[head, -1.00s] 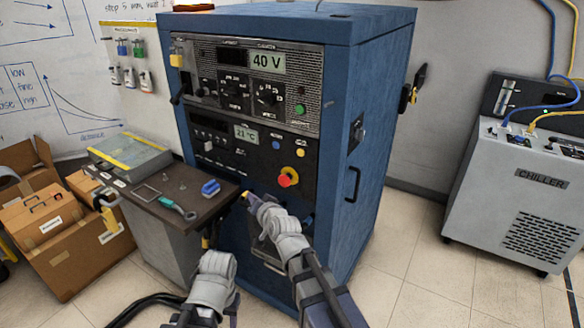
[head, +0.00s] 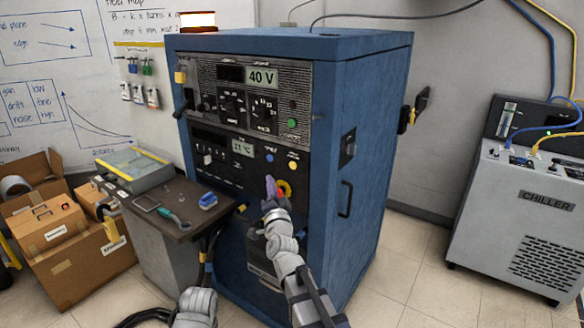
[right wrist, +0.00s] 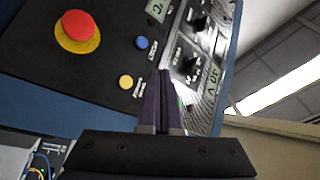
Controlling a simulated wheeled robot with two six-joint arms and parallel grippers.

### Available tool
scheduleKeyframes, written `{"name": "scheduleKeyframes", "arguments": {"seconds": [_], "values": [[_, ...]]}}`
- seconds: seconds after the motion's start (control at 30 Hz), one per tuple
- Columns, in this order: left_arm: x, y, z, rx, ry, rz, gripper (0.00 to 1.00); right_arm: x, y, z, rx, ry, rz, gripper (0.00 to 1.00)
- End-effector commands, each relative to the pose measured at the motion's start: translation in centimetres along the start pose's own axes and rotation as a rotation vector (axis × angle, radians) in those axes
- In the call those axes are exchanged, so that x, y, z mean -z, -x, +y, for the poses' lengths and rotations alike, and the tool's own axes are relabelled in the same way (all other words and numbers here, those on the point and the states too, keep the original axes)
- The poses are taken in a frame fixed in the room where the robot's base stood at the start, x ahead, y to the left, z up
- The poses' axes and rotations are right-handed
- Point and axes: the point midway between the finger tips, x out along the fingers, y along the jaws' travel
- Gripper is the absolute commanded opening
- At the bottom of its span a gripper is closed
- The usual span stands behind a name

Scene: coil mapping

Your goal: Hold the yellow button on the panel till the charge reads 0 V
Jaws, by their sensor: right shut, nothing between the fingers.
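The yellow button (head: 293,165) is on the lower black panel of the blue cabinet, right of a blue button (head: 269,157). In the right wrist view the yellow button (right wrist: 125,82) lies left of my fingertips. The charge display (head: 262,78) reads 40 V. My right gripper (head: 270,184) is shut and empty, in front of the panel, lower left of the yellow button and apart from it in the picture. It also shows in the right wrist view (right wrist: 164,75). Only a piece of my left arm shows at the bottom; its gripper is out of view.
A red emergency stop with a yellow ring (right wrist: 78,28) sits near the yellow button; my gripper partly covers it in the head view. A small shelf (head: 165,222) with tools juts out at left. A green button (head: 292,123) is above. Open floor lies right, before the chiller (head: 530,215).

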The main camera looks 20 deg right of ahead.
Motion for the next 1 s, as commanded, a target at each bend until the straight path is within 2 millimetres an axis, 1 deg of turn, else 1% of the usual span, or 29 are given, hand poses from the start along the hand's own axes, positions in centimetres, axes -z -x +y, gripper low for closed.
{"name": "scheduleKeyframes", "arguments": {"seconds": [0.17,0.4,0.6,0.8,1.0], "values": [[0.0,0.0,0.0,0.0,0.0,0.0,0.5,0.8,-1.2,0.8,-0.001,0.002,0.002,0.0],[0.0,0.0,0.0,0.0,0.0,0.0,0.5,2.4,-3.5,2.5,-0.002,0.004,0.001,0.0],[0.0,0.0,0.0,0.0,0.0,0.0,0.5,3.5,-5.0,3.6,-0.001,0.003,0.001,0.0],[0.0,0.0,0.0,0.0,0.0,0.0,0.5,4.2,-5.9,4.2,-0.001,0.002,0.0,0.0],[0.0,0.0,0.0,0.0,0.0,0.0,0.5,4.4,-6.1,4.4,0.0,0.001,-0.001,0.0]]}}
